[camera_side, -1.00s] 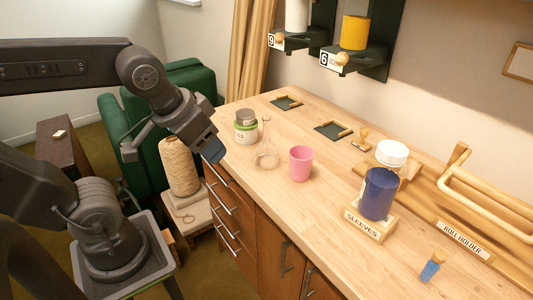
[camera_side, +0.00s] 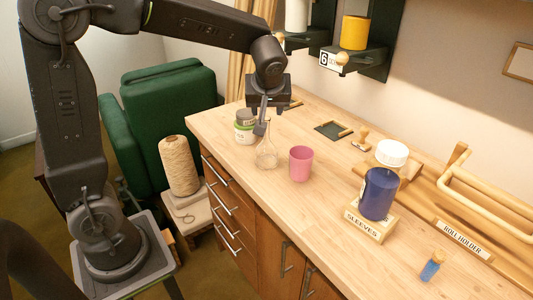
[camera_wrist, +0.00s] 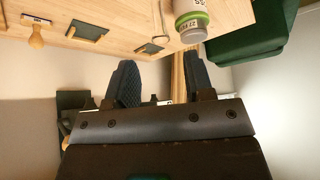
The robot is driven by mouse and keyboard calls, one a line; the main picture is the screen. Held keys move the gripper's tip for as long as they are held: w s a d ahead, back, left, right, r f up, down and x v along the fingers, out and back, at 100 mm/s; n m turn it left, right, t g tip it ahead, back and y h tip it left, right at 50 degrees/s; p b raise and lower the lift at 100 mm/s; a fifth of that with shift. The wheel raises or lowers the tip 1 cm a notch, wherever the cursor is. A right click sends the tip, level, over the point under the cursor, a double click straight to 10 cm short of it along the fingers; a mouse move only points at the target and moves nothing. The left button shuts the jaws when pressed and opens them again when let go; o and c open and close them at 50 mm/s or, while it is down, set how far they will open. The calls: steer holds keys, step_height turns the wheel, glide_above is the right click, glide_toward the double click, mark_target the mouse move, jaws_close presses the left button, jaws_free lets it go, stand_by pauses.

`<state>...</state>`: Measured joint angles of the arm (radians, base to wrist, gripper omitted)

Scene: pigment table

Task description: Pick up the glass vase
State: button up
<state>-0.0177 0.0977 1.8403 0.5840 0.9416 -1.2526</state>
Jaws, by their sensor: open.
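The glass vase (camera_side: 266,157) is clear, with a round body and a thin neck. It stands upright on the wooden worktop, between a green-and-white jar and a pink cup. My gripper (camera_side: 262,124) is just above the vase body, and its fingers overlap the top of the neck in the side view. I cannot tell whether they touch the glass. The wrist view shows the two dark fingers (camera_wrist: 161,80) spread apart with nothing seen between them.
The jar (camera_side: 245,127) stands close on the left of the vase, and the pink cup (camera_side: 300,164) close on the right. A blue jar (camera_side: 378,195) is farther right. The jar also shows in the wrist view (camera_wrist: 190,20). A green armchair (camera_side: 165,105) is behind the worktop's left edge.

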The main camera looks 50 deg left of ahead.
mark_target(266, 142)
steer(key=x, duration=0.8)
steer(key=shift+f, duration=0.45)
jaws_close()
